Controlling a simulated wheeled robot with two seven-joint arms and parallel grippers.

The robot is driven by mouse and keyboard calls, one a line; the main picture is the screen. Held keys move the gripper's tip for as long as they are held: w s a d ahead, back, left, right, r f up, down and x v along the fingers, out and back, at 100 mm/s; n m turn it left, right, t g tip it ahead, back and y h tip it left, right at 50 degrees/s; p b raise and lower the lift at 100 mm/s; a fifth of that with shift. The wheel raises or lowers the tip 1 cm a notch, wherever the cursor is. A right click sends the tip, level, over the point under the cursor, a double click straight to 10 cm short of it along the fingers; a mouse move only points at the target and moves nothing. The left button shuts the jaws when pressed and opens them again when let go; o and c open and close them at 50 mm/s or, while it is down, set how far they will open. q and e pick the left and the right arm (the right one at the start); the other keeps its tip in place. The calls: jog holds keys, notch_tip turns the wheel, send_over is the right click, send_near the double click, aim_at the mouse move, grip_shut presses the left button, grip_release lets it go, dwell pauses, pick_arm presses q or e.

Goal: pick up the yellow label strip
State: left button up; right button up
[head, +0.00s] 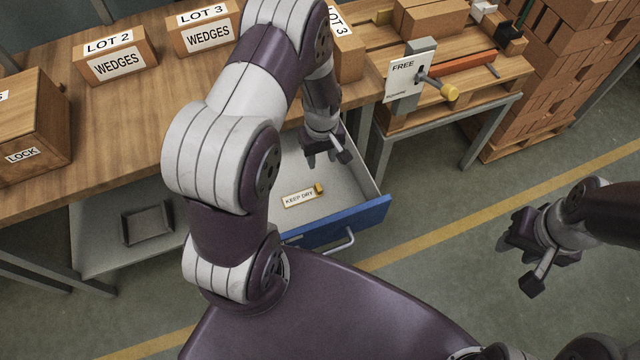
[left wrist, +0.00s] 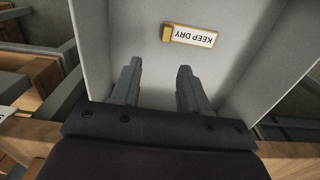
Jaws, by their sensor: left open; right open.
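The yellow label strip (head: 299,199) reads KEEP DRY on a white face and has a yellow block at one end. It lies flat on the floor of the open drawer (head: 371,190). The strip also shows in the left wrist view (left wrist: 194,37), beyond the fingertips and a little to the right of the gap. My left gripper (head: 327,158) is open and empty, over the drawer and behind the strip in the head view. It shows from behind in the left wrist view (left wrist: 158,68). My right gripper (head: 520,266) is open and empty over the floor, well right of the drawer.
The blue-fronted drawer sits under the wooden bench (head: 130,110). Boxes marked LOT 2 WEDGES (head: 116,56) and LOCK (head: 30,130) stand on the bench. A grey tray (head: 147,224) lies on the lower shelf. A FREE sign (head: 404,75) stands at a pallet stand on the right.

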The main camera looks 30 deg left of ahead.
aim_at(319, 187)
pick_arm(q)
jog(key=f, duration=0.4)
jog(key=s+f, duration=0.1)
jog(key=f, duration=0.6)
jog(key=shift+s+a+f, duration=0.1)
jog(key=shift+s+f, duration=0.2)
jog(key=shift+w+f, duration=0.15)
jog(key=shift+f, duration=0.25)
grip_shut()
